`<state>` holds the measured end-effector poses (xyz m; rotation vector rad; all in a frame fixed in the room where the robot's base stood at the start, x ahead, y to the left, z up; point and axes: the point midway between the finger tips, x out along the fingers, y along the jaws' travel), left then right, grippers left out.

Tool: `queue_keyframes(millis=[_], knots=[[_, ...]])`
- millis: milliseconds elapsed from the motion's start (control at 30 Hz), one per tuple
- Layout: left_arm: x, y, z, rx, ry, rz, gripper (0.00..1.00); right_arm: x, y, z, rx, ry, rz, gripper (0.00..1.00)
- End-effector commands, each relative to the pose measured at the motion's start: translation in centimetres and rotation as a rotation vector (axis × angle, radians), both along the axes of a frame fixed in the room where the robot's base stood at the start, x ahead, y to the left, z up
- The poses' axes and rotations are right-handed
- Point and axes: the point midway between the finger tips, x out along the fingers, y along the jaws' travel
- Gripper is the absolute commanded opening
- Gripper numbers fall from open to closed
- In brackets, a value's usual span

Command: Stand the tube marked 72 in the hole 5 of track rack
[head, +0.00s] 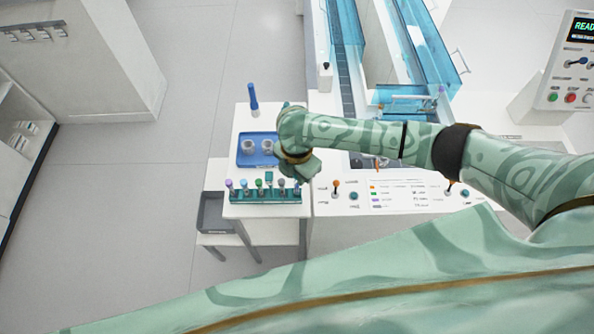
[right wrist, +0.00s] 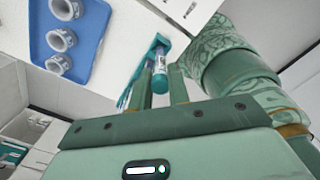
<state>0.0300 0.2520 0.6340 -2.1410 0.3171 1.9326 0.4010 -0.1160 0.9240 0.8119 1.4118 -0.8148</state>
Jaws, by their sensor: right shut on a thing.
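My right gripper (right wrist: 161,92) is shut on a tube with a teal cap (right wrist: 160,84); its number cannot be read. In the head view that gripper is mostly hidden behind my right arm, at the back right of the teal rack (head: 265,197). The rack stands along the white table's front edge and holds several tubes with coloured caps, among them a green-capped tube (head: 259,183). The held tube is close to the rack, but I cannot tell whether it is in a hole. Hole numbers are not readable. My left gripper is not in view.
A blue tray (head: 243,160) with several grey ring-shaped holders lies behind the rack. A blue upright object (head: 253,98) stands behind the tray. A dark grey bin (head: 213,213) sits lower left. A control panel with knobs (head: 400,194) and a blue-covered track (head: 345,50) are at right.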

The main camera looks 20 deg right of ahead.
Motion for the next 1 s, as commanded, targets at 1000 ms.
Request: queue_keyframes(millis=[1000], knots=[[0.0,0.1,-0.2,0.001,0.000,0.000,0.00,0.0,0.0,-1.3,0.000,0.000,0.001,0.05]])
